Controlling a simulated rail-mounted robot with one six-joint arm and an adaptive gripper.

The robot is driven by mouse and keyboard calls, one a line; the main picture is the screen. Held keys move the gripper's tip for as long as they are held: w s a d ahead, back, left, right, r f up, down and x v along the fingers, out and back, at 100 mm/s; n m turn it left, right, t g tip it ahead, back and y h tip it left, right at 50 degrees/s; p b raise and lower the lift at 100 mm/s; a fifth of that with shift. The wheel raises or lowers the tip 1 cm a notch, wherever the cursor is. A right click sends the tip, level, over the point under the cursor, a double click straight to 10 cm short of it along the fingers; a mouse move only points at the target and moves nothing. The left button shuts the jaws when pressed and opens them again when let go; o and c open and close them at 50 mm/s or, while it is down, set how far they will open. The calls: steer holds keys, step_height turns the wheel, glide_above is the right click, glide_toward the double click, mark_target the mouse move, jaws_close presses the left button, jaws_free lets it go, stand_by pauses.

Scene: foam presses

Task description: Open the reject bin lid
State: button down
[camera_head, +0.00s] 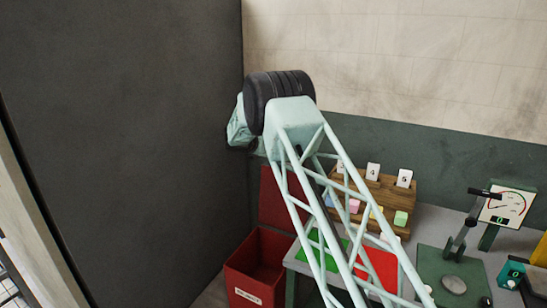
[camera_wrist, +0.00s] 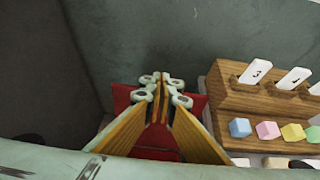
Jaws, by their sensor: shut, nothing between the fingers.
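The red reject bin (camera_head: 243,286) stands at the lower middle of the head view, with a white label on its front. Its dark red lid (camera_head: 272,205) stands up at the back of the bin, and the inside of the bin shows open. My arm's lattice link covers the right part of the lid. In the wrist view my gripper (camera_wrist: 163,80) is shut and empty, its fingertips together. Red surface (camera_wrist: 122,97) shows behind and between the fingers; I cannot tell if they touch it. In the head view the gripper is hidden.
A wooden rack (camera_head: 390,187) with numbered cards and coloured foam blocks stands right of the bin; it also fills the right of the wrist view (camera_wrist: 235,98). Green and red trays (camera_head: 384,268) and a press with a gauge (camera_head: 508,207) are on the bench. A dark wall rises at left.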

steer(key=shift+s+a+r, duration=0.1)
steer(key=shift+s+r, duration=0.15)
steer(key=shift+r, duration=0.3)
steer(key=shift+r, duration=0.1)
